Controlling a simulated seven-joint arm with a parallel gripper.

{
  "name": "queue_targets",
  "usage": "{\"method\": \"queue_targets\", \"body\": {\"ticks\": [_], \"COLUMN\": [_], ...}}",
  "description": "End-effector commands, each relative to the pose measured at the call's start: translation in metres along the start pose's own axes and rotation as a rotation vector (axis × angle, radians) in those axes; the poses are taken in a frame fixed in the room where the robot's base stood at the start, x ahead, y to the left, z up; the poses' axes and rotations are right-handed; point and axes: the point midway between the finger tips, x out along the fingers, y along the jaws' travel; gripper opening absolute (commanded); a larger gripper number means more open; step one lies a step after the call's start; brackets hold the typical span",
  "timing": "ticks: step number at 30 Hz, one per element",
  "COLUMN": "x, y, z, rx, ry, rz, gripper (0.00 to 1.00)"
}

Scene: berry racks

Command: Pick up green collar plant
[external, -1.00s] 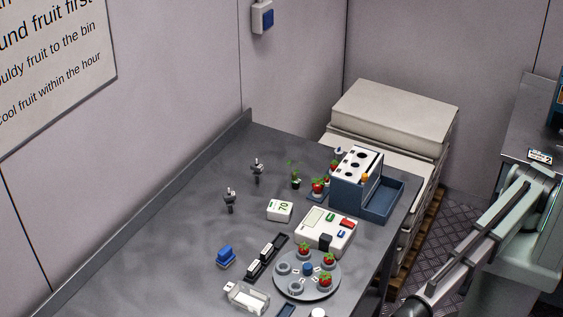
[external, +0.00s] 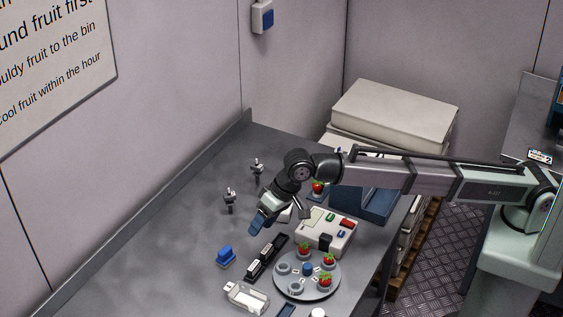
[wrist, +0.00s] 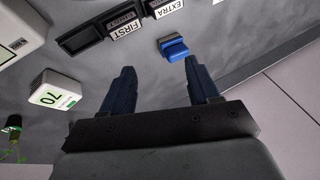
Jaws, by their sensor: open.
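The plant (wrist: 13,124) shows at the left edge of the wrist view, partly cut off, with a dark pot, a green band and thin green leaves. In the external view it is hidden behind my arm. My gripper (external: 260,224) is over the middle of the table in the external view. In the wrist view my gripper (wrist: 158,72) has its two dark blue fingers wide apart with nothing between them. The plant lies well to the left of the fingers there.
A blue block (wrist: 173,47) lies beyond the fingertips. The labelled black rack (external: 266,259), white device (external: 333,238) and round berry tray (external: 310,292) stand nearby. The table's left side is mostly clear.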

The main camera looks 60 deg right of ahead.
Motion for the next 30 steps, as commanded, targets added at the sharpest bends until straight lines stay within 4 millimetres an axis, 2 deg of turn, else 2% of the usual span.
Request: {"method": "queue_targets", "body": {"ticks": [1,6,12,15,18,23,26,30], "x": [-0.005,-0.024,-0.055,-0.07,-0.083,-0.095,-0.093,-0.075], "y": [0.024,0.101,0.189,0.226,0.253,0.276,0.283,0.29], "z": [-0.018,-0.062,-0.1,-0.112,-0.12,-0.125,-0.123,-0.117], "rx": [0.092,0.42,0.802,0.965,1.088,1.199,1.221,1.223], "ry": [-0.01,-0.045,-0.061,-0.06,-0.056,-0.05,-0.05,-0.05], "rz": [0.036,0.169,0.328,0.398,0.453,0.503,0.514,0.517], "gripper": [0.61,0.61,0.61,0.61,0.61,0.61,0.61,0.61]}}
